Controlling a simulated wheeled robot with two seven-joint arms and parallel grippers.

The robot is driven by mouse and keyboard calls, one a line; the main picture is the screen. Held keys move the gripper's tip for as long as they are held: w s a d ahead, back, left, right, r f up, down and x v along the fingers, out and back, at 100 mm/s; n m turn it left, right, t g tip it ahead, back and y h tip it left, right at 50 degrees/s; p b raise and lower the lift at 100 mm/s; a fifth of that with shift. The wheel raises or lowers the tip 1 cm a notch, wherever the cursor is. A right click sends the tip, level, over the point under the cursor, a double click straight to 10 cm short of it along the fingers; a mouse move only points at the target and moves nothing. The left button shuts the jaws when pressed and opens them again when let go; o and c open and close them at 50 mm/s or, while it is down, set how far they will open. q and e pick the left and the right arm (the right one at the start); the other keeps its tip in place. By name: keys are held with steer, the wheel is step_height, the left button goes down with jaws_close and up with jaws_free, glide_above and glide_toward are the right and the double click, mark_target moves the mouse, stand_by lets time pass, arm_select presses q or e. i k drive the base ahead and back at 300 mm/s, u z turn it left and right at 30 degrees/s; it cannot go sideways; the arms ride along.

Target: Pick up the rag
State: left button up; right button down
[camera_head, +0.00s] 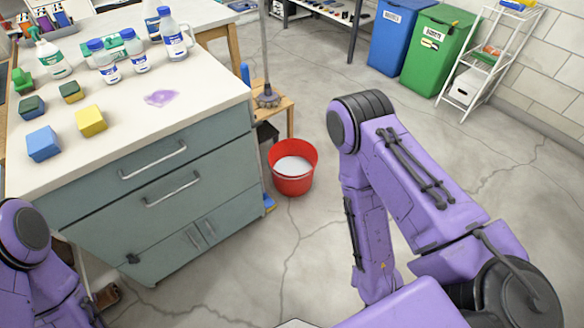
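No item shows clearly as a rag. A flat, pale purple patch (161,97) lies on the white countertop (190,88); I cannot tell whether it is thin cloth or a spill. A small blue item (269,202) sits low beside the cabinet, near the red bucket, too small to identify. My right arm, purple and black, fills the right foreground, bent downward, and its gripper does not show. Only part of my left arm shows at the lower left, and its gripper is out of view.
Several spray and cleaner bottles (110,62) and sponges (90,121) stand on the grey-green drawer cabinet (150,200). A red bucket (292,168) with pale contents stands right of it. Blue (396,35) and green (438,50) bins and a white rack (490,60) stand behind. The middle floor is clear.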

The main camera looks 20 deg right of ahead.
mark_target(90, 122)
steer(key=u, duration=0.05)
steer(key=k, duration=0.35)
steer(key=z, duration=1.25)
steer(key=i, duration=0.95)
steer(key=u, duration=1.2)
steer(key=i, duration=0.65)
steer(key=u, duration=0.7)
